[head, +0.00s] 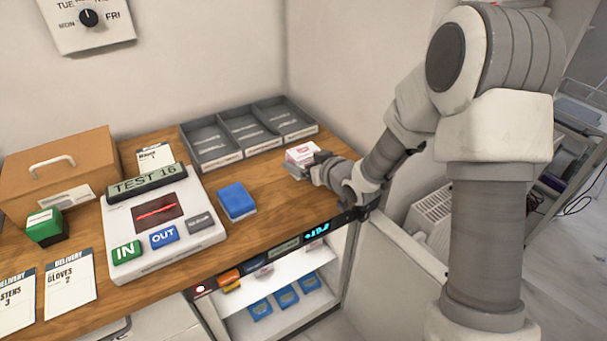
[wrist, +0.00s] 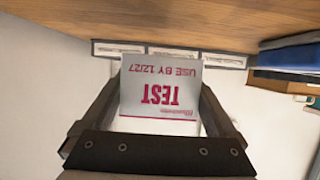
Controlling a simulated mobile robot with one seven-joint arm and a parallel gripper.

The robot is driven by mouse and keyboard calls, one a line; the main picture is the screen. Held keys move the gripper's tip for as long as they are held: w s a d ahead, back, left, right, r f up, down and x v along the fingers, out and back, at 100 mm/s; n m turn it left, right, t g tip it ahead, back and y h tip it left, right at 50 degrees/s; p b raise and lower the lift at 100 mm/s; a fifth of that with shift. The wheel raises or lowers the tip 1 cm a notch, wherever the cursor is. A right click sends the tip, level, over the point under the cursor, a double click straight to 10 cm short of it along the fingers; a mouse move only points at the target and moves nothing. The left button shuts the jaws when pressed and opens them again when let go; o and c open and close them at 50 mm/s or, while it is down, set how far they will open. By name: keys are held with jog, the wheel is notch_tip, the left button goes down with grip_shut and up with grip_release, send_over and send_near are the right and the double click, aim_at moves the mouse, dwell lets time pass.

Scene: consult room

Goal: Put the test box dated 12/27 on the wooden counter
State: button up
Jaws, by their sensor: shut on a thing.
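My gripper (head: 308,170) is shut on a white and pink test box (head: 301,152) at the right end of the wooden counter (head: 275,205). In the wrist view the test box (wrist: 160,85) sits between the two fingers, its print upside down, reading "TEST" and "USE BY 12/27". The wooden counter (wrist: 160,20) fills the top of that view. The box is over or on the counter; I cannot tell whether its bottom touches the wood.
A grey three-part tray (head: 246,140) stands behind the box. A blue box (head: 237,201) and a white IN/OUT device (head: 165,225) are to the left. Below the counter is an open lit fridge (head: 285,318) with several blue boxes. Bare wood lies between the blue box and my gripper.

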aim_at(304, 182)
jog(key=shift+f, duration=1.95)
jog(key=shift+f+b, duration=0.1)
jog(key=shift+b, duration=0.2)
jog(key=shift+f, duration=0.15)
jog(key=o, duration=1.1)
